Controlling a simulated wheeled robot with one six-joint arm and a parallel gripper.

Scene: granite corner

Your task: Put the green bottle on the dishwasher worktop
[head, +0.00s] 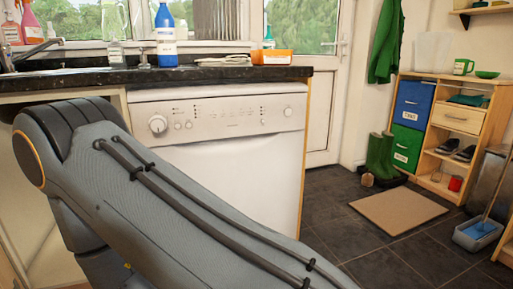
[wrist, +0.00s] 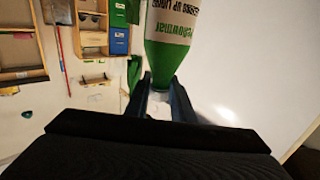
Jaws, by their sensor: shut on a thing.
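The green bottle (wrist: 170,52) with a white label shows at the top of the wrist view, its text upside down. My gripper (wrist: 160,88) is shut on the bottle's narrow end. The fingers hide part of that end. In the head view my arm crosses the lower left and leaves at the bottom edge, so my gripper and the bottle are out of that picture. The dark speckled worktop (head: 150,77) runs over the white dishwasher (head: 240,165).
On the worktop stand a blue bottle (head: 166,38), a clear bottle (head: 116,55), a folded cloth (head: 222,61) and an orange tray (head: 272,57). The worktop's front strip looks bare. A shelf unit (head: 450,125), green boots (head: 381,157) and a mat (head: 400,212) are at right.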

